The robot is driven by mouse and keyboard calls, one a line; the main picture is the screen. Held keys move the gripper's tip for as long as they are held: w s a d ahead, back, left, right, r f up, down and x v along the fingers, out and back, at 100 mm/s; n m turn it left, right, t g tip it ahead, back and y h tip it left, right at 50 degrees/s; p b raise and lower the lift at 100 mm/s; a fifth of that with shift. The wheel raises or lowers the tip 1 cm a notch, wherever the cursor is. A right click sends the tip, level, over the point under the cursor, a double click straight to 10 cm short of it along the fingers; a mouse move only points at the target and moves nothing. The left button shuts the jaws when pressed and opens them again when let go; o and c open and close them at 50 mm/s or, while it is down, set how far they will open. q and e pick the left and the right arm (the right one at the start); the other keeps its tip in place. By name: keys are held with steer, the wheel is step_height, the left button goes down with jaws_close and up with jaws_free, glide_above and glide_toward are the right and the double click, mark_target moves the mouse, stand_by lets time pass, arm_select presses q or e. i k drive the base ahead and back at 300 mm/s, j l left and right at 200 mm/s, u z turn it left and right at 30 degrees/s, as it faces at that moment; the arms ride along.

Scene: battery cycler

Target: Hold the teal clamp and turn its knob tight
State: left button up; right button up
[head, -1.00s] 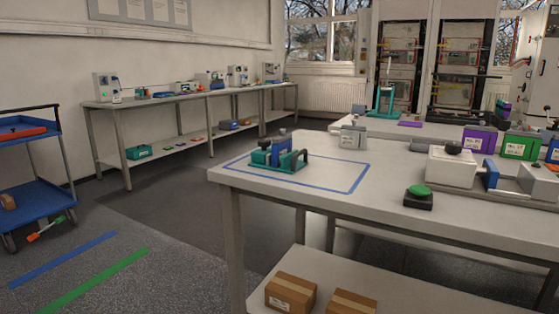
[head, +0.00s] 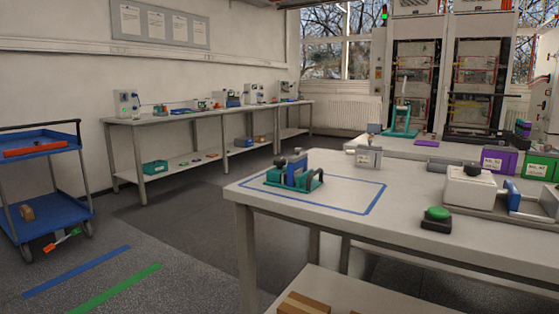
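The teal clamp (head: 281,181) sits on the near table, inside a blue taped outline towards its left end. A blue block (head: 297,169) stands upright in it, and dark parts show at its side and front. I cannot make out clearly which part is its knob. Neither of my grippers shows in the head view, and nothing touches the clamp.
The near table (head: 400,213) carries a green push button (head: 437,219), a small grey device (head: 368,157) and a white box (head: 469,187) with a blue handle. The taped area is otherwise clear. A blue cart (head: 45,212) stands left; floor between is open.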

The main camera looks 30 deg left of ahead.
mark_target(278, 162)
steer(key=i+j, duration=0.2)
steer(key=j, duration=0.15)
steer(key=i+j, duration=0.45)
steer(key=j, duration=0.25)
steer(key=i+j+z, duration=0.1)
steer(key=i+j, duration=0.15)
steer(key=j, duration=0.15)
steer(key=i+j, duration=0.2)
steer(key=j, duration=0.15)
steer(key=i+j, duration=0.2)
steer(key=j, duration=0.15)
